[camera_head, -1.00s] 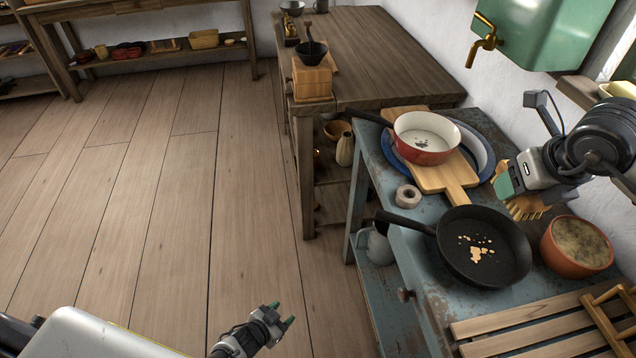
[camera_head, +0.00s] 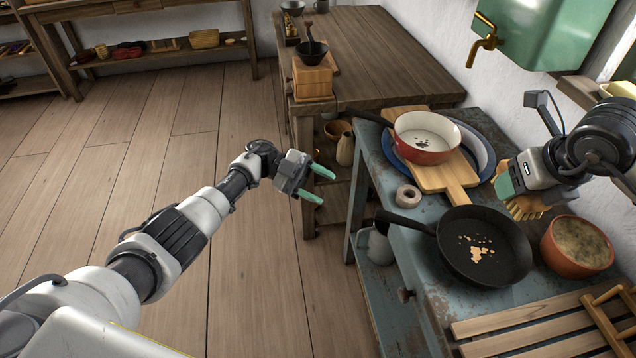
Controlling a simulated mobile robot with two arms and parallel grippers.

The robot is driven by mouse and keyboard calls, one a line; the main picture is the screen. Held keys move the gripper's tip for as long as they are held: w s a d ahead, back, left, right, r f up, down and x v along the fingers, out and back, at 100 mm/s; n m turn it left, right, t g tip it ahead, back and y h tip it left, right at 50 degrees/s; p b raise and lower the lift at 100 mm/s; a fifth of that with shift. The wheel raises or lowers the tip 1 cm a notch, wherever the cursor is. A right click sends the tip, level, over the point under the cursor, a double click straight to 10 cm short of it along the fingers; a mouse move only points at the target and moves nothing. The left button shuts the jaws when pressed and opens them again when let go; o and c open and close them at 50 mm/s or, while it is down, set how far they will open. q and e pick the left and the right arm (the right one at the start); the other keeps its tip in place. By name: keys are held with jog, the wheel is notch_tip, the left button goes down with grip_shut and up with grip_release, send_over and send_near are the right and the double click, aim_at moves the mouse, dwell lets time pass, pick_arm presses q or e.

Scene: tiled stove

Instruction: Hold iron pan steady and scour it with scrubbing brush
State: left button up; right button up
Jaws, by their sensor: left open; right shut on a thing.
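The black iron pan (camera_head: 500,236) lies on the worn blue table, with tan food residue in its middle. Its handle points left, past the table's left edge. My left gripper (camera_head: 322,186) is open and empty, with green fingertips, over the floor left of the table and apart from the pan handle. My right gripper (camera_head: 506,184) is shut on the scrubbing brush (camera_head: 524,206), which has a wooden body and yellowish bristles pointing down. The brush is behind the pan, toward the wall, and apart from it. Part of the brush is hidden by the gripper.
A red pan (camera_head: 426,150) with dark residue rests on a wooden board (camera_head: 444,180) over a blue-rimmed plate (camera_head: 482,150). A tape-like roll (camera_head: 408,196) is near the left edge. A terracotta bowl (camera_head: 577,246) stands right of the iron pan. A slatted rack (camera_head: 530,326) is in front.

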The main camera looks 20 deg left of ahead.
pick_arm(q)
jog(key=x, duration=1.1)
jog(key=shift+s+d, duration=0.35)
jog(key=shift+r, duration=0.1)
grip_shut()
